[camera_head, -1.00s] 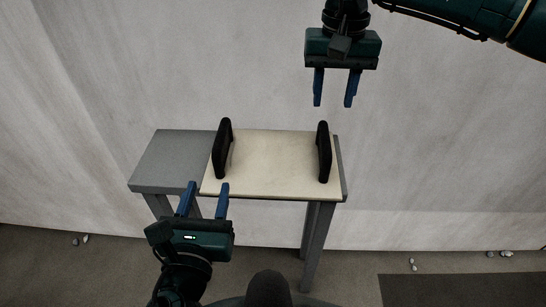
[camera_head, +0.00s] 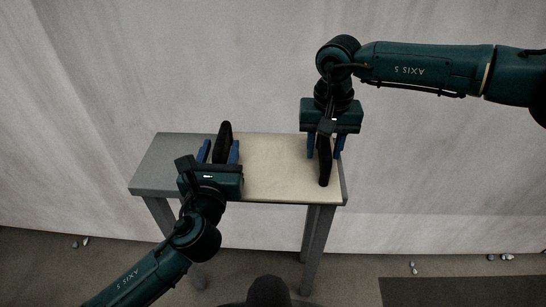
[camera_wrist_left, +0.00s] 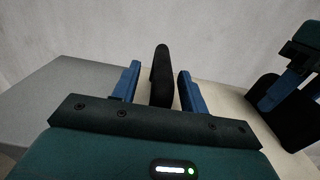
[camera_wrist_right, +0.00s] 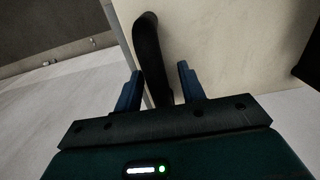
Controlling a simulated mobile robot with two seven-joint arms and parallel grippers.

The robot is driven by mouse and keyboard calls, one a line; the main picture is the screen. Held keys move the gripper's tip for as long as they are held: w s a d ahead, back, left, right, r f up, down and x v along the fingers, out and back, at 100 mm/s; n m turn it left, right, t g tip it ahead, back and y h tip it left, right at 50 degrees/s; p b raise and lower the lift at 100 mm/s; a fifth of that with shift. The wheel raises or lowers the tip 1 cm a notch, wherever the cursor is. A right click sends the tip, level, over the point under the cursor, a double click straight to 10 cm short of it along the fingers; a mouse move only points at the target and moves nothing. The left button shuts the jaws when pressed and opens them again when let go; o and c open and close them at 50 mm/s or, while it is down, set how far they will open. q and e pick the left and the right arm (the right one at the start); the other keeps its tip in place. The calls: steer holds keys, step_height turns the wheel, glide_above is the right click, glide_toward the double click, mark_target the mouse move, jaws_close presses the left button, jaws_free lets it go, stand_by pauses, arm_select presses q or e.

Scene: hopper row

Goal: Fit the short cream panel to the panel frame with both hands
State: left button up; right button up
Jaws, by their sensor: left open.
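The short cream panel (camera_head: 275,170) lies flat on a grey table, with a black handle standing up near each end. My left gripper (camera_head: 219,148) is open, with its blue fingers on either side of the left handle (camera_head: 225,134). In the left wrist view that handle (camera_wrist_left: 161,75) stands between the fingers, with gaps on both sides. My right gripper (camera_head: 324,156) is open around the right handle (camera_head: 325,172). In the right wrist view this handle (camera_wrist_right: 149,55) runs between the fingers, closer to the left one. I see no panel frame in any view.
The grey table (camera_head: 158,165) is bare to the left of the panel. A pale wall (camera_head: 440,150) stands behind it. A dark mat (camera_head: 460,290) lies on the floor at the lower right, and small stones (camera_head: 412,267) are scattered along the wall's foot.

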arm_select(q)
steer(key=shift+w, duration=0.55)
arm_select(e)
steer(key=shift+f, duration=0.55)
arm_select(q)
steer(key=shift+c, duration=0.4)
arm_select(e)
steer(key=shift+c, duration=0.4)
arm_select(q)
jaws_close()
arm_select(e)
jaws_close()
arm_select(q)
steer(key=shift+r, duration=0.25)
arm_select(e)
steer(key=shift+w+r, duration=0.1)
steer(key=shift+r, duration=0.15)
